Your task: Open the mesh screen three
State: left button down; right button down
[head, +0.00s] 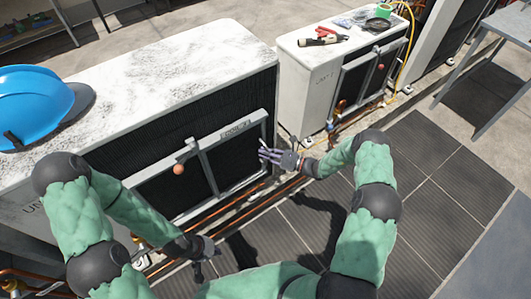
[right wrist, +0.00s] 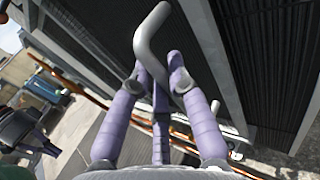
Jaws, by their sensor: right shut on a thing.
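The mesh screen (head: 203,167) is a grey metal frame over dark mesh on the near white condenser unit. A small label on its top rail is too small to read surely. It looks closed against the unit. My right gripper (head: 268,154), with purple fingers, is at the screen's right edge. In the right wrist view the fingers (right wrist: 160,75) are closed around a bent grey bar handle (right wrist: 150,35).
A blue hard hat (head: 38,100) lies on the near unit's top (head: 165,68). Copper pipes (head: 230,212) run low along the unit's front. A second unit (head: 308,85) with tools on top stands behind right. Grey floor tiles (head: 420,215) are clear at right.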

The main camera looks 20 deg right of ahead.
jog(key=s+a+p, duration=0.3)
jog(key=s+a, duration=0.1)
jog(key=a, duration=0.7)
jog(key=s+a+p, duration=0.3)
jog(key=s+a, duration=0.1)
jog(key=a, duration=0.7)
jog(key=shift+s+a, duration=0.15)
jog(key=shift+a, duration=0.25)
jog(key=c, duration=1.2)
grip_release()
jog(key=shift+o, duration=0.2)
jog(key=v, duration=1.2)
